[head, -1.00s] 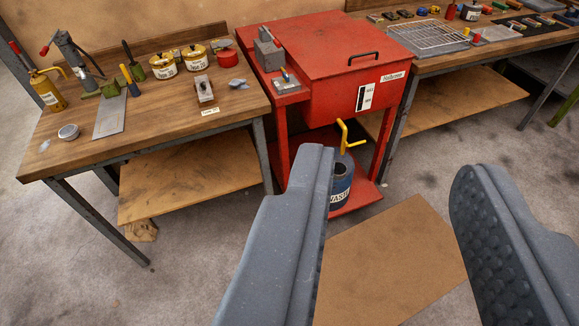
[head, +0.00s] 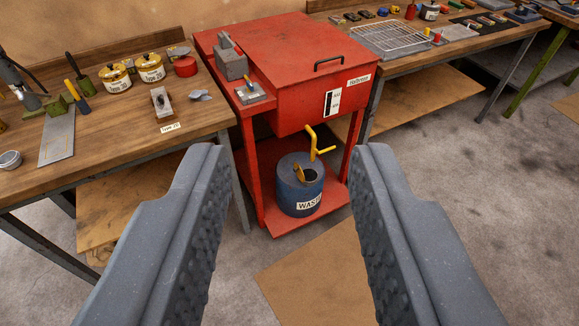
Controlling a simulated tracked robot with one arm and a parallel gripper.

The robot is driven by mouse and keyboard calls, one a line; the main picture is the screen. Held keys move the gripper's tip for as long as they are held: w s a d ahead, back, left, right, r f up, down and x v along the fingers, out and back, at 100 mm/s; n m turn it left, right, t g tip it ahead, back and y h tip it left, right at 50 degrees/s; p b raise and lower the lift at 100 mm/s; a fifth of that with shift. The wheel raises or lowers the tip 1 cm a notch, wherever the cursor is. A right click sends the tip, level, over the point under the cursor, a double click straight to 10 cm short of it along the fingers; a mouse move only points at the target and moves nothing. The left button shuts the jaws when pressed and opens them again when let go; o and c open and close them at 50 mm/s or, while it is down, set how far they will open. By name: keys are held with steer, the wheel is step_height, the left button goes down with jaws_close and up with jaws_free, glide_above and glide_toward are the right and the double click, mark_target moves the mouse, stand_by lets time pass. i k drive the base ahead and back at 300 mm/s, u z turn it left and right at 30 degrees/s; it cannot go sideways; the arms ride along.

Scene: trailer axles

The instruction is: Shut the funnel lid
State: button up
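A blue can (head: 301,200) labelled "WASTE" stands on the low red shelf under the red parts washer. Its top has a dark round opening (head: 310,176), which looks like the funnel mouth. A small yellow flap (head: 299,173) stands up at the left edge of that opening, apparently the funnel lid standing open. A bent yellow pipe or handle (head: 321,147) hangs from the washer just above the can. My gripper (head: 287,160) is open and empty, with its grey fingers at either side of the picture's middle. The can appears between them and farther off, with no contact visible.
The red washer (head: 290,50) has a closed top with a black handle and red legs around the can. A wooden bench (head: 60,190) with tins and tools stands at left, another (head: 460,48) at right. Brown cardboard (head: 315,275) lies on the floor in front.

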mark_target(297, 168)
steer(key=i, duration=0.8)
steer(key=z, duration=0.55)
steer(key=k, duration=1.2)
steer(key=z, duration=0.25)
steer(key=i, duration=0.25)
steer(key=u, duration=0.85)
steer(key=i, duration=1.25)
steer(key=u, duration=0.2)
